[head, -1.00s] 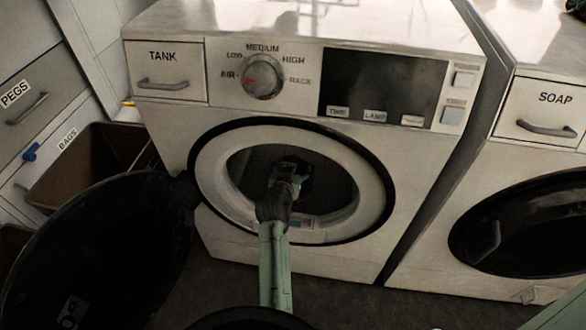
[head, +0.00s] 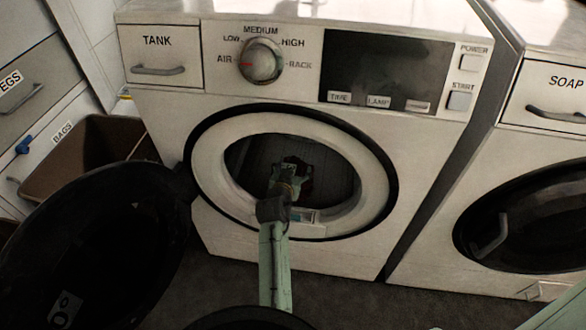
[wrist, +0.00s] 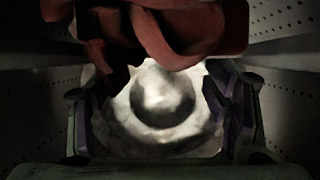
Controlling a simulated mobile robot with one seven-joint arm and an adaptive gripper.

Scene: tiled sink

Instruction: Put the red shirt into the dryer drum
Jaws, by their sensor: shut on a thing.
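The dryer (head: 420,160) has its round front opening uncovered, with the dark drum (head: 245,165) inside. My gripper (head: 292,168) is inside the opening, at the end of my green arm. The red shirt (wrist: 190,30) hangs bunched across the top of that view, in front of a bright round drum back (wrist: 165,95). The exact grip is hidden.
The open black door (head: 100,240) stands left of the opening. A brown bin (head: 85,160) and drawers are at the left. A second machine (head: 540,150) with a shut door is at the right.

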